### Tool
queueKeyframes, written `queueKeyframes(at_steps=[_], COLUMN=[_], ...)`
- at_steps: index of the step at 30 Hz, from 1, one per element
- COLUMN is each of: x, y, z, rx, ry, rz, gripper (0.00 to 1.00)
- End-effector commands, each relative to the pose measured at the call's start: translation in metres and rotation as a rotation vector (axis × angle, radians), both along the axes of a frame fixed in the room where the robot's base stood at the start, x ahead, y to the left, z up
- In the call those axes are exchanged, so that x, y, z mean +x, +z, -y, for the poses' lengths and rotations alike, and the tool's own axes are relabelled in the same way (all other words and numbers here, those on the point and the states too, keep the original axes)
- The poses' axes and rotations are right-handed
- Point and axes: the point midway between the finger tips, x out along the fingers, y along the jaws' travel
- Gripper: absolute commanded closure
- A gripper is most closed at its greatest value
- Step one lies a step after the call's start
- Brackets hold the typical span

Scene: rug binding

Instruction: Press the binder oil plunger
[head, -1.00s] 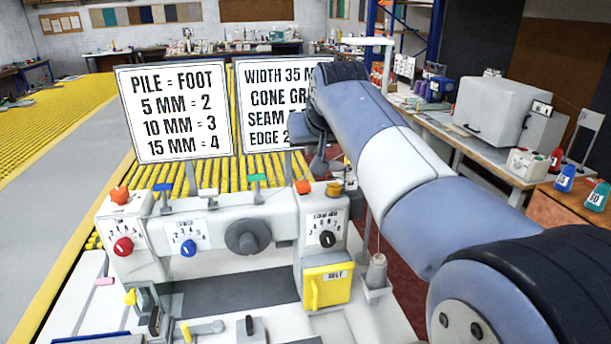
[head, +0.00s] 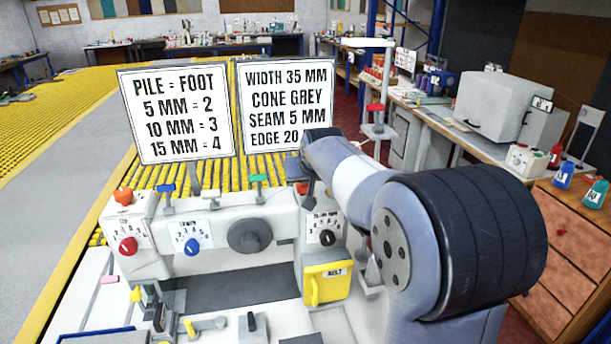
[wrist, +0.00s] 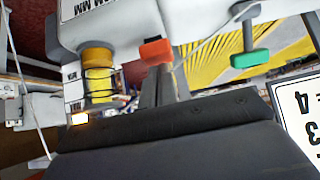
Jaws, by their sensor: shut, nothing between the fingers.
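The binder (head: 250,215) is a white machine with knobs and levers along its front. In the wrist view a yellow cap over a clear yellowish cylinder (wrist: 98,75) looks like the oil plunger; my arm hides it in the head view. An orange-red lever (wrist: 155,50) stands beside it, and it also shows in the head view (head: 301,187). My gripper (head: 309,196) is shut and empty, pointing down near the binder's top right. Its dark body fills the bottom of the wrist view. I cannot tell whether it touches anything.
Blue (head: 166,189) and green (head: 259,180) levers rise from the binder's top. Two sign boards (head: 180,112) stand behind. A yellow box (head: 326,283) sits on the binder's front right. A bench with a grey machine (head: 490,105) is at the right.

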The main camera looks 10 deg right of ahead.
Motion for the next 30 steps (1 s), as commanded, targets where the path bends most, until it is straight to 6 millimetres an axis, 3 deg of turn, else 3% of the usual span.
queueKeyframes(at_steps=[11, 21, 30], x=[0.000, -0.001, -0.002], y=[-0.002, -0.029, -0.034], z=[0.000, 0.000, 0.000], rx=[0.000, 0.000, 0.000], ry=[0.000, 0.000, 0.000], rz=[0.000, -0.003, -0.018], gripper=[1.00, 1.00, 1.00])
